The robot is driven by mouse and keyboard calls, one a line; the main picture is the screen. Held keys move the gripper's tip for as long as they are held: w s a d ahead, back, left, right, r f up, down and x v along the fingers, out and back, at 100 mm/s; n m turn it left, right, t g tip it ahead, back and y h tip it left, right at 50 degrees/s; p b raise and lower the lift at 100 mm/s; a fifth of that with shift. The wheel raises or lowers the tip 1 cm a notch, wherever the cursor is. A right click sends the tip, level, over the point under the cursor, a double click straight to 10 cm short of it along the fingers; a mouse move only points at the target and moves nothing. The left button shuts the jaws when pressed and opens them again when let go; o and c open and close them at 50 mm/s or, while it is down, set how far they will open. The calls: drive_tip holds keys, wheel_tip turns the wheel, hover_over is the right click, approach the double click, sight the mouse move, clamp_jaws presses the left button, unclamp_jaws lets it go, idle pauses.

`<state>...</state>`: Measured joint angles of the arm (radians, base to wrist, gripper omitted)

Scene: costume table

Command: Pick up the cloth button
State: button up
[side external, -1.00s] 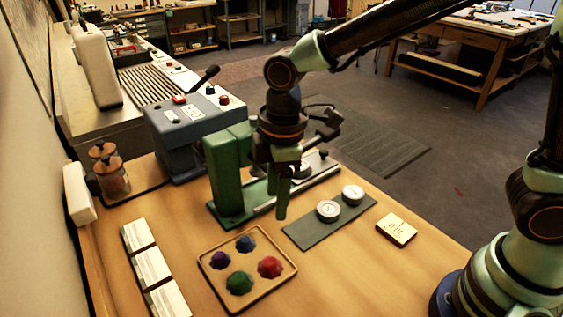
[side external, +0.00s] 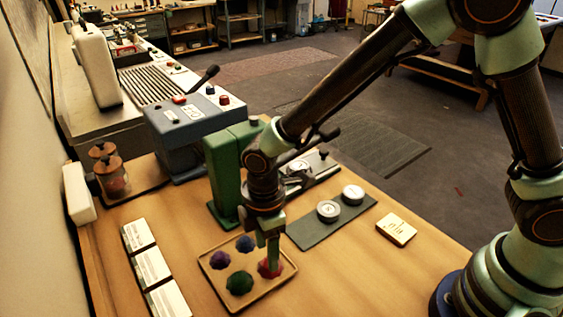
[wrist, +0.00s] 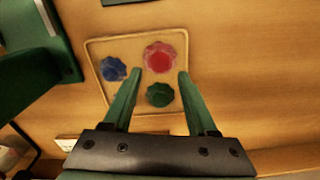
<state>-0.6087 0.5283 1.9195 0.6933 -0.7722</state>
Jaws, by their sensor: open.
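Several round, scalloped cloth buttons sit in a shallow tan tray (side external: 257,304): purple (side external: 220,260), blue (side external: 245,243), green (side external: 239,283) and red (side external: 264,268). My gripper (side external: 270,264) is low over the tray at the red button, partly covering it. In the wrist view my gripper (wrist: 159,74) is open with nothing held. The red button (wrist: 160,56) lies just beyond the fingertips, the green button (wrist: 160,95) shows between the fingers, and the blue button (wrist: 114,69) is left of them. I cannot make out the purple button there.
A green press (side external: 222,170) stands behind the tray. A dark mat with two round white-faced pieces (side external: 328,210) lies to its right, with a yellow card (side external: 396,229) beyond. White cards (side external: 152,267) line the left. The wooden table at front right is bare.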

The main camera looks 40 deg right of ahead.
drive_tip(key=shift+d+f, duration=0.15)
drive_tip(key=shift+f, duration=1.65)
clamp_jaws()
drive_tip(key=shift+r, duration=0.1)
